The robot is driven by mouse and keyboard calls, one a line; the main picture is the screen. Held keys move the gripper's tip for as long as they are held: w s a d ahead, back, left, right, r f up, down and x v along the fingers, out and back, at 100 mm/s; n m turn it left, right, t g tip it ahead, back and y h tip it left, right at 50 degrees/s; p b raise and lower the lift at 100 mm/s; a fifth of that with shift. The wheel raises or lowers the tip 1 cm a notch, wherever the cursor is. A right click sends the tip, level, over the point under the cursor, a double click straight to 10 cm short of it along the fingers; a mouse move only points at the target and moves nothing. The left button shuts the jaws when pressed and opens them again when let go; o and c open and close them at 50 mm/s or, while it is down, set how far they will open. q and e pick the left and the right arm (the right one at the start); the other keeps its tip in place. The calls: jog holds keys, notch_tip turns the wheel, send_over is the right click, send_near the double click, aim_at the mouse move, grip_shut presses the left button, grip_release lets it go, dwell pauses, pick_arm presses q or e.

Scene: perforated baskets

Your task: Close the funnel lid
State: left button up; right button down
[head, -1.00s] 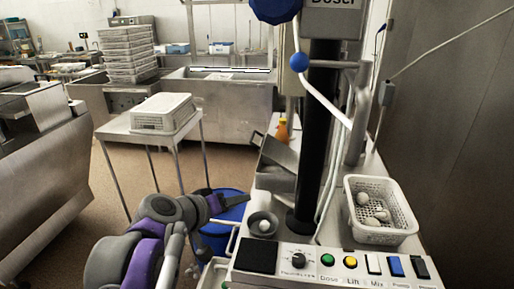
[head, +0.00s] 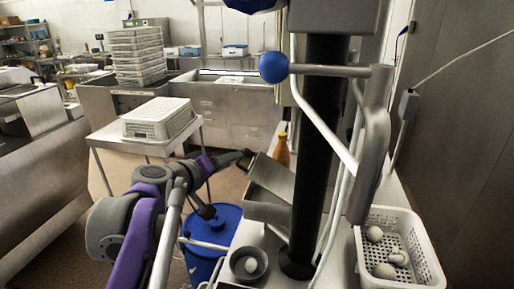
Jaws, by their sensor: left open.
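The black column (head: 319,150) of the doser machine stands in the middle of the head view. A blue part (head: 250,4) is cut off at the top edge. A grey lever with a blue ball knob (head: 273,67) sticks out left from the column. I cannot clearly make out the funnel or its lid; the machine's top is out of frame. My left gripper (head: 243,158) is open and empty, beside a tilted metal chute (head: 270,188) and left of the column, below the blue knob. My right gripper is not in view.
A perforated white basket (head: 430,262) with several pale round objects stands at the lower right. A grey cup (head: 248,264) holds one. An orange bottle (head: 282,150) stands behind the chute. A blue drum (head: 217,226) stands under my arm. A basket on a table (head: 160,148) is left.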

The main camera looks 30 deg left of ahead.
aim_at(267, 173)
pick_arm(q)
jog(key=x, duration=0.9)
jog(key=shift+w+b, duration=0.25)
jog(key=shift+b, duration=0.05)
grip_shut()
dwell(1.1)
